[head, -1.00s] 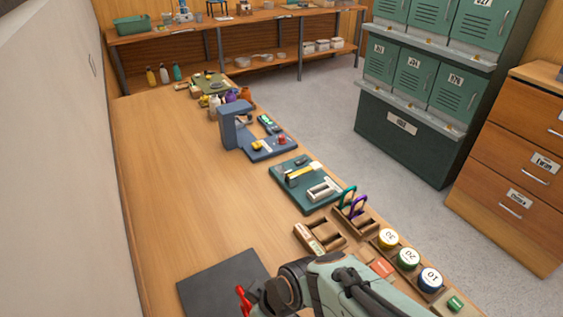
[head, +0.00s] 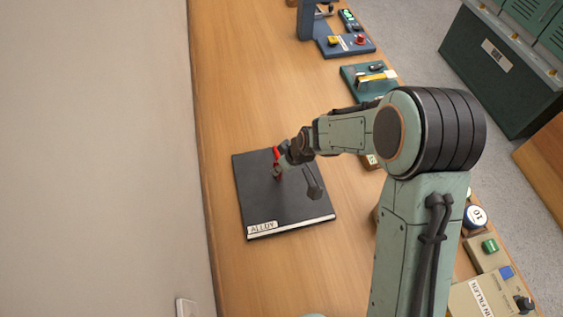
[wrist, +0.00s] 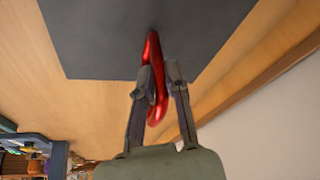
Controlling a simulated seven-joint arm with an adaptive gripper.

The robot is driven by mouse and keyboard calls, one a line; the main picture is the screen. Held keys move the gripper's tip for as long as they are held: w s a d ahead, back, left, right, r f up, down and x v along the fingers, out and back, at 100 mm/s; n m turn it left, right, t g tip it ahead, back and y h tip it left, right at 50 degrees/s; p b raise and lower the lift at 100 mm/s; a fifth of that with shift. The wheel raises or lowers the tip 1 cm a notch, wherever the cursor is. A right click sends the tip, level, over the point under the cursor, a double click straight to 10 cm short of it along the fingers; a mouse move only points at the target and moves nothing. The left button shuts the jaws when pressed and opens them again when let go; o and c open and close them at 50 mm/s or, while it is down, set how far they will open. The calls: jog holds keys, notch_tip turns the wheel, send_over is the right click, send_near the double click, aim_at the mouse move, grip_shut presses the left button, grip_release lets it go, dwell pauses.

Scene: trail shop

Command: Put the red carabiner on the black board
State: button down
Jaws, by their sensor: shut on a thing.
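The black board (head: 262,200) lies flat on the wooden counter, with a white label strip reading "ALLOY" along its near edge. My gripper (head: 280,164) is over the far part of the board. It is shut on the red carabiner (head: 277,151), which is partly hidden by the fingers in the head view. In the wrist view the red carabiner (wrist: 152,48) stands lengthwise between the fingertips of my gripper (wrist: 157,72), one end towards the black board (wrist: 100,40). I cannot tell whether it touches the board.
A blue stand (head: 345,46) and a green tray (head: 365,82) stand farther up the counter. Several items, including a round blue-rimmed tin (head: 475,216), line its right edge, partly behind my arm. A wall borders the left. Bare wood surrounds the board.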

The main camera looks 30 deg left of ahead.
jog(key=shift+f, duration=0.15)
jog(key=c, duration=1.1)
grip_release()
jog(key=v, duration=1.2)
jog(key=s+d+r+m+h, duration=0.2)
jog(key=d+r+m, duration=0.2)
jog(key=d, duration=0.6)
jog(key=s+d+r+m, duration=0.1)
jog(key=s+d+m, duration=0.2)
jog(key=s+d, duration=0.1)
jog(key=s+d+r+m+h, duration=0.1)
jog(key=s+d+m, duration=0.2)
jog(key=s+d, duration=0.2)
jog(key=s+d+r+m+g, duration=0.1)
jog(key=s+d+m, duration=0.2)
jog(key=s+d, duration=0.1)
jog(key=shift+s+d+r+m+h, duration=0.1)
jog(key=shift+s+d+m+h, duration=0.3)
jog(key=shift+d, duration=0.15)
